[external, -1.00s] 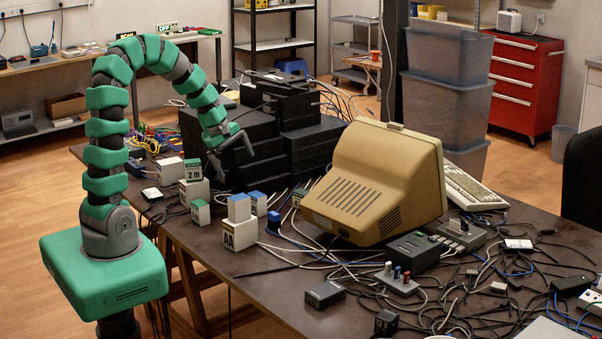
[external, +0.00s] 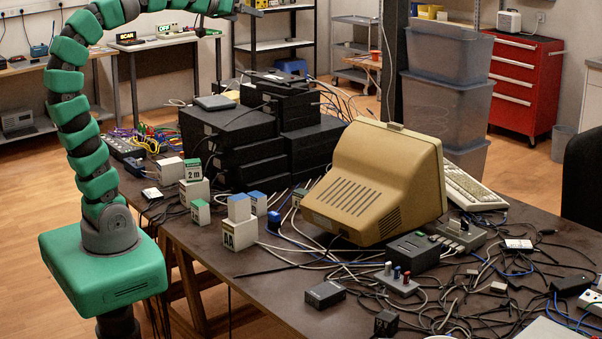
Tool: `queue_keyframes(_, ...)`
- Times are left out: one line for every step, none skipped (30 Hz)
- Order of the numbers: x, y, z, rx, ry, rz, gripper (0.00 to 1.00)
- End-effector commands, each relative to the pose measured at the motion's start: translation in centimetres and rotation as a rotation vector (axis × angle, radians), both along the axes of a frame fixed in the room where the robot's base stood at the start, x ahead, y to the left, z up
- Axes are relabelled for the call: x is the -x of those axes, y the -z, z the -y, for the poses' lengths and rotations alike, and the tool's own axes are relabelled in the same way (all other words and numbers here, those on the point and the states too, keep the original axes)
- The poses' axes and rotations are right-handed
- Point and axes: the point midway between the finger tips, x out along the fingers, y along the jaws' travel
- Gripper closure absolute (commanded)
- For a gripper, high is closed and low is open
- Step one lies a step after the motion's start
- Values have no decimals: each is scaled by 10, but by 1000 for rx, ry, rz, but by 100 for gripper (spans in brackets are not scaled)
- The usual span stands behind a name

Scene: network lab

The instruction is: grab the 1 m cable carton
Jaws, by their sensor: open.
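Several small cartons with green or blue tops stand on the near left of the dark table. One green-and-white carton (external: 194,170) reads "2 m" and sits on a white box (external: 195,190). A green-topped carton (external: 200,212) and a blue-topped carton (external: 258,203) stand nearby. Another blue-topped carton (external: 239,208) sits on a white box marked "AA" (external: 240,234). I cannot read "1 m" on any of them. My gripper (external: 244,9) is at the top edge of the picture, partly cut off, open and empty, high above the table and apart from the cartons.
A stack of black boxes (external: 233,140) stands behind the cartons. A beige monitor (external: 372,185) is to their right. Loose cables and a black power block (external: 411,252) cover the right side of the table (external: 270,290). The front left of the table is fairly clear.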

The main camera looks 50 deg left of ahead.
Motion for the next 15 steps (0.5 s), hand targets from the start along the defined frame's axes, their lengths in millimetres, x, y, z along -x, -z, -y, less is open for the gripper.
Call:
queue_keyframes(10,-20,6,-47,20,42,0)
queue_keyframes(15,-31,8,-75,29,62,0)
queue_keyframes(21,-42,11,-104,39,86,0)
queue_keyframes(25,-49,12,-123,45,101,0)
queue_keyframes(28,-55,13,-138,50,112,0)
queue_keyframes(31,-60,15,-153,55,123,0)
queue_keyframes(33,-63,15,-162,58,130,0)
queue_keyframes(34,-65,16,-168,59,134,0)
queue_keyframes(34,-67,16,-174,61,137,0)
queue_keyframes(35,-67,16,-176,61,138,0)
queue_keyframes(35,-67,16,-177,62,138,3)
queue_keyframes(34,-67,16,-176,61,138,14)
queue_keyframes(34,-67,16,-176,62,137,22)
queue_keyframes(34,-67,16,-175,60,137,31)
queue_keyframes(34,-66,16,-175,60,137,38)
